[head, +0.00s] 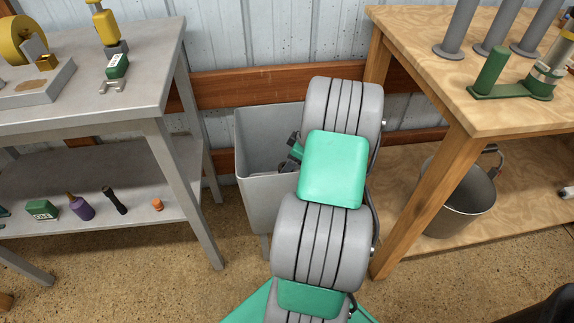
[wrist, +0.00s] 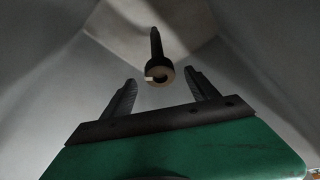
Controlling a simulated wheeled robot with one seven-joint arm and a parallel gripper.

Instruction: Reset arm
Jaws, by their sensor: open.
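My gripper (wrist: 163,82) is open in the wrist view, with its two dark fingers apart. A dark rod-like object (wrist: 155,45) with a round, pale-ringed end lies beyond the fingertips, against the pale bottom of a grey bin. The ringed end appears in line with the gap between the fingers; I cannot tell how far off it is. Nothing is seen gripped. In the head view my arm reaches over the grey bin (head: 254,135), and my own arm links hide most of the gripper and much of the bin's inside.
A grey metal table (head: 140,95) stands left, with tools on its top and lower shelf. A wooden workbench (head: 430,85) stands right, with grey posts and a green stand on top and a metal bucket (head: 458,205) below. The bin walls surround the gripper closely.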

